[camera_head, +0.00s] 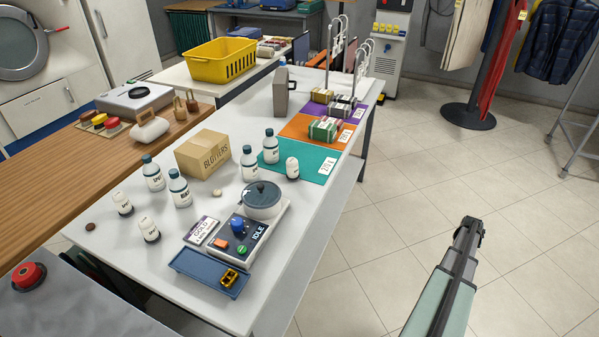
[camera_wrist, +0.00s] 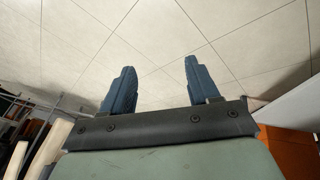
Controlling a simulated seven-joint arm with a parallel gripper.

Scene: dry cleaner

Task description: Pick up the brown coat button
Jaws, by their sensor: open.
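The brown coat button (camera_head: 90,226) is a small dark brown disc lying flat on the white table (camera_head: 290,275), near its left front edge in the head view. Nothing touches it. My gripper (camera_head: 470,226) is out over the tiled floor to the right of the table, far from the button. In the wrist view my gripper (camera_wrist: 160,82) shows two blue fingers apart with only floor tiles between them. The button is not in the wrist view.
Several white bottles (camera_head: 180,188), a cardboard box (camera_head: 204,153) and a device with a round lidded pot (camera_head: 262,197) stand on the table. A blue tray (camera_head: 195,268) is at the front. A pale button-like disc (camera_head: 217,192) lies mid-table. The floor around my gripper is clear.

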